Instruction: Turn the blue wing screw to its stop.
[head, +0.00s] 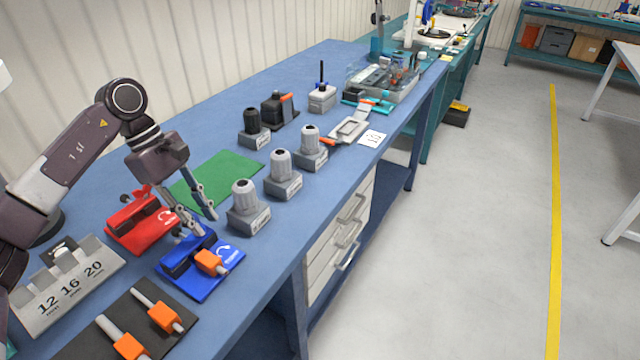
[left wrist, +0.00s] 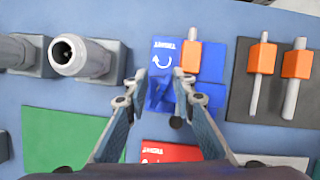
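The blue fixture (head: 221,281) lies on the bench with a white curved arrow and a label on its plate. It also shows in the left wrist view (left wrist: 167,52). An orange block on a grey rod (head: 210,262) sits in it. My left gripper (head: 197,225) is above the fixture's back edge, pointing down. In the left wrist view my left gripper (left wrist: 161,82) has its fingertips apart, with a raised blue part (left wrist: 158,95) showing between them, apparently the wing. I cannot tell whether the fingers touch it. My right gripper is in neither view.
A red fixture (head: 140,228) stands close behind the blue one. A green mat (head: 218,176) and several grey cable glands (head: 248,221) are farther along the bench. A dark board with orange blocks (head: 115,312) and a numbered rack (head: 70,290) are near the front.

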